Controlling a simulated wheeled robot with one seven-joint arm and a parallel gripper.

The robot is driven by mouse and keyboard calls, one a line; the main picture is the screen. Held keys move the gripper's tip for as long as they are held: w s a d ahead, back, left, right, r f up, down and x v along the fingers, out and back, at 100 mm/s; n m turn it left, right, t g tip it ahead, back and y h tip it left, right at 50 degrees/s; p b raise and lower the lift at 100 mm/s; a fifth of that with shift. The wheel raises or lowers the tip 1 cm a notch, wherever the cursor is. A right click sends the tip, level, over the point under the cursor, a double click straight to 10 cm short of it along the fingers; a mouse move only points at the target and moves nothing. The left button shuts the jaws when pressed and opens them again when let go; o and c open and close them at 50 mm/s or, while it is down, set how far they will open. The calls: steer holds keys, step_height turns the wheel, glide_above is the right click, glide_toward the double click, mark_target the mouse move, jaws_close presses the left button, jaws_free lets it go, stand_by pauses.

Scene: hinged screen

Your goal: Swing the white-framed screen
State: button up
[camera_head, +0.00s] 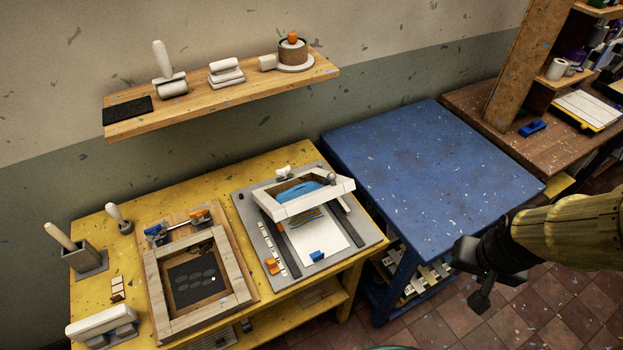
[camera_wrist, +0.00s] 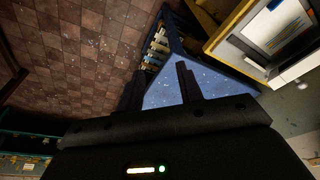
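The white-framed screen (camera_head: 322,201) is tilted up off its grey base (camera_head: 244,208) on the yellow bench, with a gap under its near edge. A white sheet with blue and orange wavy stripes (camera_head: 322,240) lies on the base beneath it. My gripper (camera_head: 472,280) is at the right, out beyond the near edge of the blue table and well apart from the screen. In the wrist view my gripper (camera_wrist: 160,84) has its two fingers apart with nothing between them. Part of the base with the sheet (camera_wrist: 279,24) shows at upper right there.
A second, pale wooden frame (camera_head: 161,276) with dark mesh lies flat at left on the yellow bench (camera_head: 92,238). The blue table (camera_head: 430,150) has a clear top. A shelf (camera_head: 222,96) with tools hangs above the bench. A brown workbench (camera_head: 490,110) stands at right.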

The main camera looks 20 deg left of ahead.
steer(key=shift+a, duration=0.2)
steer(key=shift+o, duration=0.7)
steer(key=w+a+f+n+t+y+b, duration=0.25)
steer(key=w+a+f+t+b, duration=0.4)
steer(key=w+b, duration=0.6)
steer(key=s+a+n+t+y+b, duration=0.1)
steer(key=a+n+y+b, duration=0.2)
steer(key=a+y+b, duration=0.2)
steer(key=s+a+f+n+t+y+b, duration=0.1)
steer(key=a+n+y+b, duration=0.3)
steer(key=a+b, duration=0.5)
steer(key=shift+s+a+f+y+b, duration=0.2)
steer(key=shift+s+f+y+b, duration=0.1)
steer(key=shift+s+y+b, duration=0.7)
